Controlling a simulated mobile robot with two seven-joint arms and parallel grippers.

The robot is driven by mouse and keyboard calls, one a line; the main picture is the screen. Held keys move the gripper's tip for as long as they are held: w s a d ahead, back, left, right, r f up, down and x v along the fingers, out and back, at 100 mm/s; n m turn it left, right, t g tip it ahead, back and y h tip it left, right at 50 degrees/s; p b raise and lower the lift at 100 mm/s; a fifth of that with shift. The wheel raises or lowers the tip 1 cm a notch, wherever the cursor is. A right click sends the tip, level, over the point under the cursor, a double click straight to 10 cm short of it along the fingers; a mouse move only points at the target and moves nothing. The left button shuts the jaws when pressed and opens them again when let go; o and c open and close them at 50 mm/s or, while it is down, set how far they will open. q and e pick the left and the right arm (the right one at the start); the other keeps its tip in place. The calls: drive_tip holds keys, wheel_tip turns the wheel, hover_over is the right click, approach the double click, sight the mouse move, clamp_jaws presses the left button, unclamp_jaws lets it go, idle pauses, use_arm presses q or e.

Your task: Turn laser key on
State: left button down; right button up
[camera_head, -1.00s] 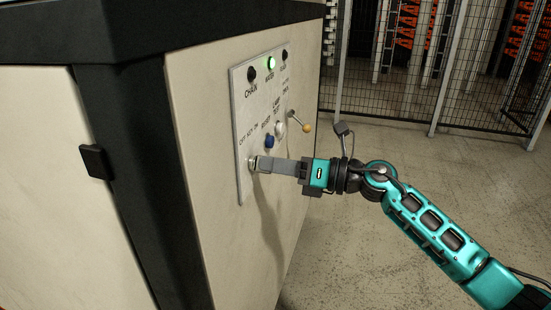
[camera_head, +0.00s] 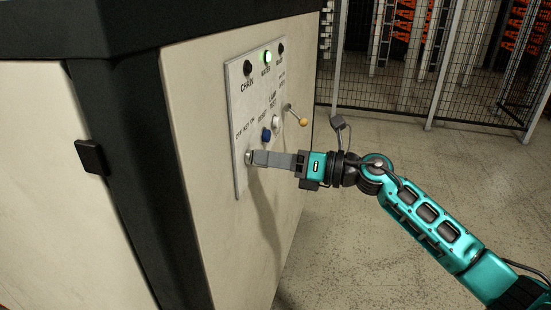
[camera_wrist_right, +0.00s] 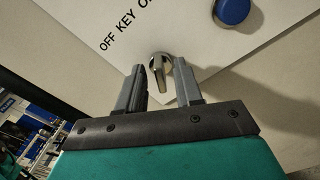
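The laser key (camera_wrist_right: 158,68) is a silver key switch on the white control panel (camera_head: 240,110), beside the label "OFF KEY ON", whose end is cut off in the wrist view. My right gripper (camera_wrist_right: 160,78) has its two grey fingers on either side of the key, with a visible gap at least on the right. In the head view the right gripper (camera_head: 254,158) reaches the lower left of the panel, and its fingers largely hide the key there. My left gripper is not in view.
A green light (camera_head: 267,57) glows at the panel's top. A mesh fence (camera_head: 400,80) stands behind; the floor to the right is clear.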

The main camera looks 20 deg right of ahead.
use_arm(q)
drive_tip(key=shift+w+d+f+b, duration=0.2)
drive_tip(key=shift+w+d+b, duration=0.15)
drive_tip(key=shift+b, duration=0.55)
use_arm(e)
drive_tip(key=v, duration=1.3)
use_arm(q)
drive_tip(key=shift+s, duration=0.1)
